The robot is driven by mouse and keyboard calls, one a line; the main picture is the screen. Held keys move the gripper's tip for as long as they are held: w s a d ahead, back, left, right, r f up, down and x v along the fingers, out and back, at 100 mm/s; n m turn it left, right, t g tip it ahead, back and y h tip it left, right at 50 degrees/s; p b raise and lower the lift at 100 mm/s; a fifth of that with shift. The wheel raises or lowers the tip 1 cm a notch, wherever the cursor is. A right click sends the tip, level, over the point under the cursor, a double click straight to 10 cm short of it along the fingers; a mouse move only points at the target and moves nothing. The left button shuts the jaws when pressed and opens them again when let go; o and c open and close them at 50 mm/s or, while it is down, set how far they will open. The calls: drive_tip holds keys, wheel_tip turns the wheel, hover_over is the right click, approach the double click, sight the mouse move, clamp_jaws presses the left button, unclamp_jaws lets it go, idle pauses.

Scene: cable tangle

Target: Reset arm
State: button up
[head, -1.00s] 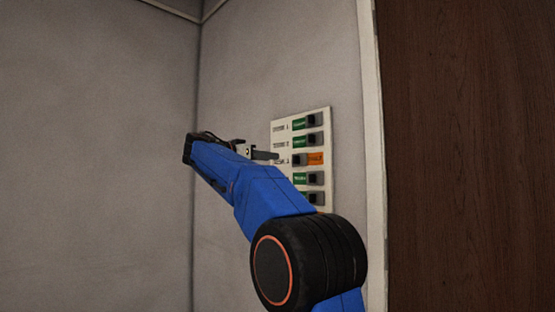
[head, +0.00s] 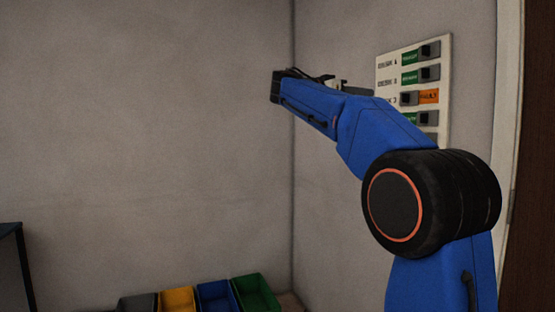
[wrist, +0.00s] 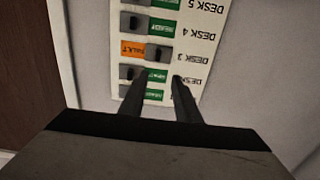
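My blue arm (head: 380,130) reaches up to the left in the head view and ends at my gripper (head: 355,88), which is mostly hidden behind the arm there. In the wrist view the two dark fingers of my gripper (wrist: 160,90) stand apart with a gap and nothing between them. Beyond them is a white wall panel (wrist: 200,20) with rows of black switches, upside down in this view. The panel (head: 398,57) is also in the head view, its lower part hidden by my arm. One row shows an orange label (head: 429,97) reading FAULT; the other visible labels are green.
Bins stand low at the bottom: grey, yellow (head: 178,299), blue (head: 214,296) and green (head: 256,293). A dark cabinet or table edge (head: 12,265) is at the far left. A brown door (head: 532,240) with a pale frame is at the right. The left wall is bare.

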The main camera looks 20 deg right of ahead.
drive_tip(key=s+a+f+n+t+y, duration=0.1)
drive_tip(key=s+a+f+n+y, duration=0.4)
drive_tip(key=s+f, duration=0.7)
drive_tip(key=s+a+f+n+t+y, duration=0.1)
drive_tip(key=s+a+f+n+y, duration=0.5)
drive_tip(key=f, duration=2.1)
drive_tip(key=s+a+f+n+t+y, duration=0.1)
drive_tip(key=s+a+f+n+y, duration=0.5)
drive_tip(key=s+a+f, duration=0.5)
drive_tip(key=s+f+y, duration=0.1)
drive_tip(key=s+f, duration=0.6)
drive_tip(key=f, duration=0.2)
drive_tip(key=shift+s+a+f, duration=0.25)
drive_tip(key=shift+a, duration=0.05)
